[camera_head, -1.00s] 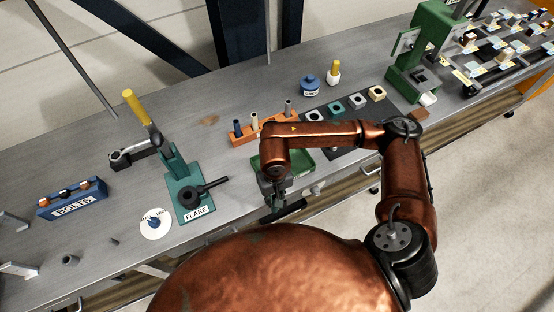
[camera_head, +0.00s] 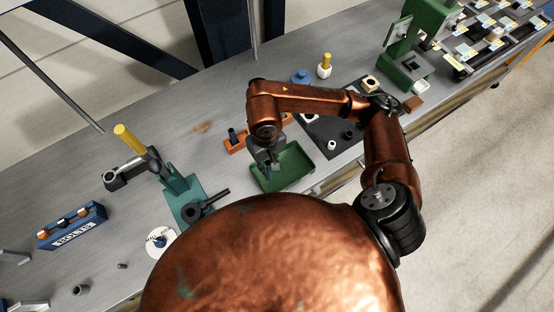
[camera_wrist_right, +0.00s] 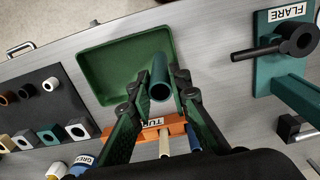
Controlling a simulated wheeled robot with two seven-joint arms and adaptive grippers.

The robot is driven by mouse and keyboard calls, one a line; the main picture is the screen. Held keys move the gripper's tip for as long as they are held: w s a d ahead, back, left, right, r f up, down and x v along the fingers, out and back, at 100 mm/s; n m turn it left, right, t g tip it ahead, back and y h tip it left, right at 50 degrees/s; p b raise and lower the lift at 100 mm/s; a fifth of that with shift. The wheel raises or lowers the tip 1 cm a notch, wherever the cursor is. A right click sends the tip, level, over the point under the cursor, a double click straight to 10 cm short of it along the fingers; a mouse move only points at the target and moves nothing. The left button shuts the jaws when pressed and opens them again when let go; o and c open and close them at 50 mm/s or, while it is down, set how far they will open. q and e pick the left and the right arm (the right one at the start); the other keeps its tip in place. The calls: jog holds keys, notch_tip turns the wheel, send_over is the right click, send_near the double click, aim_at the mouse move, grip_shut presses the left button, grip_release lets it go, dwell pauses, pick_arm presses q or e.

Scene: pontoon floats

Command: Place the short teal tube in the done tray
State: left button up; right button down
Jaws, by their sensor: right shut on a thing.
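The short teal tube (camera_wrist_right: 159,77) is between the fingertips of my right gripper (camera_wrist_right: 158,86) in the right wrist view, with its open end toward the camera. The gripper is shut on it. The green tray (camera_wrist_right: 104,76), shallow and empty where it shows, lies beyond the fingers; the tube overlaps the tray's right side in this view. In the head view, my right gripper (camera_head: 269,166) is at the left part of the green tray (camera_head: 303,178), and the tube cannot be made out there. The height above the tray is hard to tell. My left gripper is not in view.
An orange tube rack (camera_wrist_right: 150,135) with pale and blue tubes stands close beside the tray. A dark mat (camera_head: 325,130) with rings and blocks lies to its right. The teal flare tool (camera_head: 186,203) with its black handle stands to the left.

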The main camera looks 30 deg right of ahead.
jog(key=w+d+f+p, duration=0.1)
jog(key=d+f, duration=0.1)
jog(key=f, duration=0.3)
jog(key=w+d+f+p, duration=0.1)
jog(key=w+d+f, duration=0.1)
jog(key=f, duration=0.2)
jog(key=shift+w+d+f, duration=0.25)
jog(key=shift+d+f, duration=0.05)
jog(key=shift+f, duration=0.05)
jog(key=c, duration=2.3)
grip_release()
jog(key=o, duration=0.5)
pick_arm(q)
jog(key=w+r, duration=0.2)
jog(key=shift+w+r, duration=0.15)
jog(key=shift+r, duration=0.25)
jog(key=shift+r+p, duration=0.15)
jog(key=shift+p, duration=0.15)
pick_arm(e)
jog(key=shift+r, duration=0.1)
